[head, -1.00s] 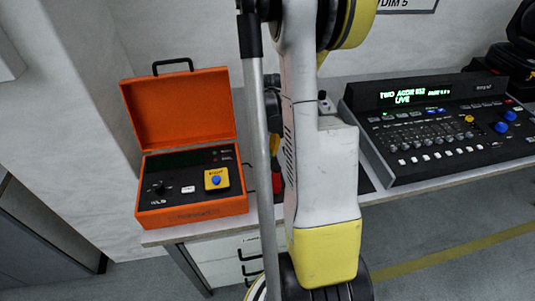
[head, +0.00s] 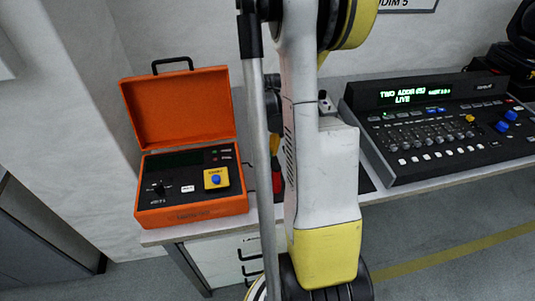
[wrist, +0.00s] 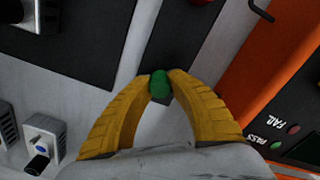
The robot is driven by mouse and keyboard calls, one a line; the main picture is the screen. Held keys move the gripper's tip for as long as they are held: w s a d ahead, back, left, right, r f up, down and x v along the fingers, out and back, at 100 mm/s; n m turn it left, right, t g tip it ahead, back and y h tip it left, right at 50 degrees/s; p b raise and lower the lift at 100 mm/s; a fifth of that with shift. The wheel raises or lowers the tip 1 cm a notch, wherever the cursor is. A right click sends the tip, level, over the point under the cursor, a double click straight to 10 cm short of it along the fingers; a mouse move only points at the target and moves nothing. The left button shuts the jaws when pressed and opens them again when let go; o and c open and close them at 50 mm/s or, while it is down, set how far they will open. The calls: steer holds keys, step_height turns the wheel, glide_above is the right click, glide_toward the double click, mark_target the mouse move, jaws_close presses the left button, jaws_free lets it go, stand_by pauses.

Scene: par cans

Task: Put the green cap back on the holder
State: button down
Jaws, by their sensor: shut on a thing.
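My gripper (wrist: 162,80) has yellow fingers. In the wrist view they are shut on the green cap (wrist: 159,84), one finger on each side. A dark piece shows just below the cap, and I cannot tell whether it belongs to it. The cap is over or near a dark strip (wrist: 200,45) on the pale worktop; I cannot tell whether they touch. I cannot make out the holder for certain. In the head view my own arm hides the gripper and the cap.
An open orange case (head: 190,212) with a control panel stands at the left of the bench; its edge is right of my gripper in the wrist view. A mixing console (head: 440,165) stands at the right. A small switch box (wrist: 43,138) shows lower left in the wrist view.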

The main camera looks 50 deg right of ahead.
steer(key=shift+f, duration=0.15)
steer(key=c, duration=1.2)
jaws_free()
steer(key=shift+c, duration=0.2)
step_height(320, 180, up, 12)
steer(key=a+r+t, duration=0.3)
steer(key=a, duration=1.2)
steer(key=s+a+r+n+t, duration=0.1)
steer(key=a+r+t, duration=0.3)
steer(key=a, duration=1.2)
steer(key=shift+s+a, duration=0.2)
steer(key=shift+a, duration=0.1)
steer(key=shift+r, duration=0.1)
